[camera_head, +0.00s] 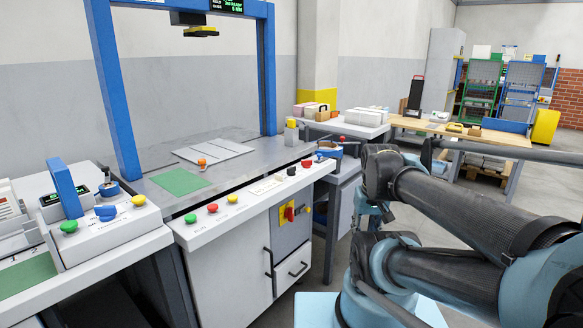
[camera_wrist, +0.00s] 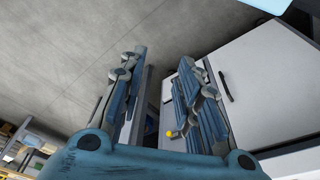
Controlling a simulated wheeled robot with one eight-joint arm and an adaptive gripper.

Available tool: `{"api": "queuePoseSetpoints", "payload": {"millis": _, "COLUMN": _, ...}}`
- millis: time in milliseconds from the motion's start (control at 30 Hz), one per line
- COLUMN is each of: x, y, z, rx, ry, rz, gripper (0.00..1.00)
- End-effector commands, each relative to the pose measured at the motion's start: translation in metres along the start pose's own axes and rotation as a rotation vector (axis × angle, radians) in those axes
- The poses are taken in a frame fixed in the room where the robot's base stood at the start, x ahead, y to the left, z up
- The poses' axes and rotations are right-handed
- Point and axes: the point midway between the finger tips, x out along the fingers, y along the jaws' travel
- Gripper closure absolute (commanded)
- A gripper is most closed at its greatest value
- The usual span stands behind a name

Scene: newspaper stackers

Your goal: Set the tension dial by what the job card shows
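I cannot pick out a clearly marked tension dial. Candidates in the head view are a blue round knob (camera_head: 108,188) on the left console and a blue ring-shaped part (camera_head: 330,150) at the press's right end. No job card is readable; a pale label strip (camera_head: 266,186) lies on the press's front panel. A black display (camera_head: 226,5) with small green text sits on the blue frame, too small to read surely. My gripper (camera_wrist: 163,60) is open and empty in the wrist view, above the floor beside a white cabinet.
The press's front panel (camera_head: 226,222) carries several coloured buttons. Below it are a yellow-red switch (camera_head: 287,213) and a white cabinet (camera_head: 228,262) with dark handles, also in the wrist view (camera_wrist: 259,82). A wooden table (camera_head: 480,134) stands behind my arm.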

Motion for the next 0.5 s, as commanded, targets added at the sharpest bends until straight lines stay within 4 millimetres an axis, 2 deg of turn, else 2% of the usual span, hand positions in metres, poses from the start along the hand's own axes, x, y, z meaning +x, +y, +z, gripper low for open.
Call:
{"api": "queuePoseSetpoints", "payload": {"millis": 167, "x": -0.032, "y": -0.011, "z": -0.034, "rx": 0.054, "ry": -0.016, "rz": -0.007, "gripper": 0.69}}
{"api": "queuePoseSetpoints", "payload": {"millis": 300, "x": -0.065, "y": -0.023, "z": -0.074, "rx": 0.124, "ry": -0.038, "rz": -0.011, "gripper": 0.69}}
{"api": "queuePoseSetpoints", "payload": {"millis": 500, "x": -0.105, "y": -0.046, "z": -0.133, "rx": 0.232, "ry": -0.070, "rz": -0.011, "gripper": 0.69}}
